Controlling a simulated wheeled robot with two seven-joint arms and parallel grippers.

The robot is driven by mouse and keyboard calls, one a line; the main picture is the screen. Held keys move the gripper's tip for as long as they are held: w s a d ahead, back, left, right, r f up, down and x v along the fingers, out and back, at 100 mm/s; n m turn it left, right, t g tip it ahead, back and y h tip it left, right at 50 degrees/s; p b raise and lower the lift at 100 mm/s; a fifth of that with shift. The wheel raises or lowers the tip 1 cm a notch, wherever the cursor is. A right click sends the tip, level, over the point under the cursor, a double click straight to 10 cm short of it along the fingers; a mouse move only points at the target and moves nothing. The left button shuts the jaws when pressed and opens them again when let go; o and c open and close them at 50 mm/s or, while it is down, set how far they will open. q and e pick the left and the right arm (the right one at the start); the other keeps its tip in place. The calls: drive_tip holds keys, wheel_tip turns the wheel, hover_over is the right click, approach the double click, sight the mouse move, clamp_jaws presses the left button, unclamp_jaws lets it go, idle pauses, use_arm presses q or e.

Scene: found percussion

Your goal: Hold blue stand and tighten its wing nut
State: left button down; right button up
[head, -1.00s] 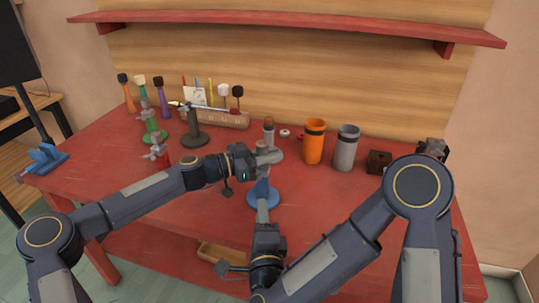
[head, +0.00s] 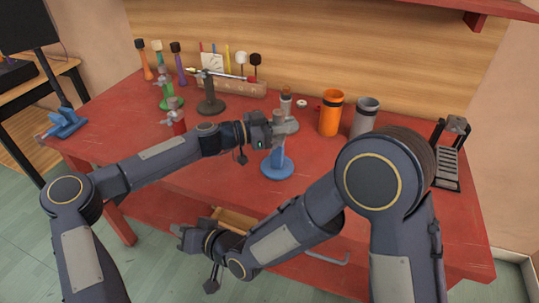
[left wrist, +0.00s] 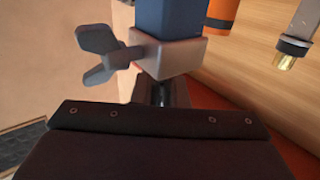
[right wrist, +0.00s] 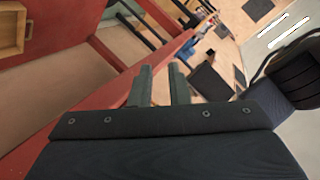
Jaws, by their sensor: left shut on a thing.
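The blue stand (head: 277,165) stands upright on the red table, with a round blue base and a grey collar near its top. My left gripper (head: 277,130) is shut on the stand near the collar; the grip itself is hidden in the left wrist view. That view shows the blue post (left wrist: 170,18), the grey collar (left wrist: 172,55) and the grey wing nut (left wrist: 105,52) on the collar's left side. My right gripper (head: 178,233) is in front of and below the table's edge, away from the stand. In the right wrist view its two fingers (right wrist: 160,75) are apart with nothing between them.
An open wooden drawer (head: 236,218) is beside my right gripper under the table. Behind the blue stand are a grey stand (head: 287,108), an orange cup (head: 330,113) and a grey cup (head: 364,117). Green (head: 167,95) and red (head: 174,118) stands are at left.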

wheel_tip(320, 180, down, 4)
drive_tip(key=s+n+g+h, duration=0.2)
drive_tip(key=n+h, duration=0.1)
drive_tip(key=n, duration=0.3)
drive_tip(key=n+t+h, duration=1.5)
drive_tip(key=n+h, duration=0.1)
drive_tip(key=h, duration=0.3)
approach(271, 152)
drive_tip(key=shift+y, duration=0.4)
drive_tip(key=x, duration=0.8)
drive_tip(key=shift+w+d+r, duration=0.2)
drive_tip(key=shift+d, duration=0.1)
